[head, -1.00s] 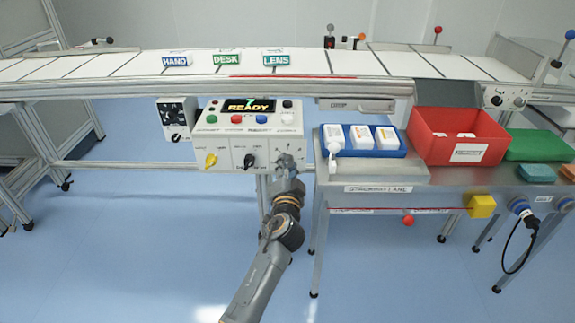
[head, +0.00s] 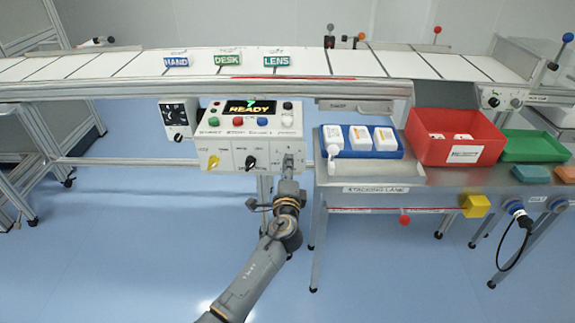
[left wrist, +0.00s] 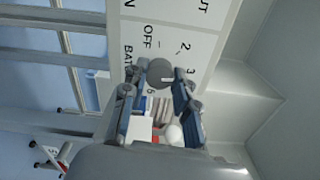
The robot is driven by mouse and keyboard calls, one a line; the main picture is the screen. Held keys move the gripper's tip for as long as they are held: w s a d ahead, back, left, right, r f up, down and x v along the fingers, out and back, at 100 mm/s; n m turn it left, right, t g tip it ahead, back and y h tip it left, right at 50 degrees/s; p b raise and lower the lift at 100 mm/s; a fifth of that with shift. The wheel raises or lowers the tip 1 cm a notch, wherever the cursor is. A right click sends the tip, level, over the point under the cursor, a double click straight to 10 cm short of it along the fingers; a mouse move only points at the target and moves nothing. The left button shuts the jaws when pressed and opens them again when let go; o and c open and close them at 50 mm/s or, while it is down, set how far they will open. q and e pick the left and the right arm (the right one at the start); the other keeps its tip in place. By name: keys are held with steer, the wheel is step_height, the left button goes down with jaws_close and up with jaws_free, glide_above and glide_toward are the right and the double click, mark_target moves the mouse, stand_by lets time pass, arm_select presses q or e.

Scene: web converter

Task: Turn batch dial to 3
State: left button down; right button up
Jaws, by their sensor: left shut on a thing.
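The white control panel (head: 225,143) with a lit READY display (head: 249,107) hangs under the conveyor. My left gripper (head: 290,163) is at the panel's lower right and covers the dial there in the head view. In the left wrist view the round grey batch dial (left wrist: 158,72) sits between the fingertips of my left gripper (left wrist: 160,78), which is shut on it. My right gripper is out of view.
A yellow knob (head: 212,163) and a black knob (head: 250,162) sit left of my gripper on the panel. Coloured buttons (head: 238,121) are above. A steel table (head: 375,188) with a blue tray and a red bin (head: 455,152) stands close on the right. Open floor lies in front.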

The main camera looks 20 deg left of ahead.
arm_select(q)
steer(key=shift+m, duration=0.6)
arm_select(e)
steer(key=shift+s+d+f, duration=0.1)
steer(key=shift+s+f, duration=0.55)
arm_select(q)
steer(key=c, duration=1)
jaws_free()
steer(key=shift+d, duration=0.1)
steer(key=v, duration=1.2)
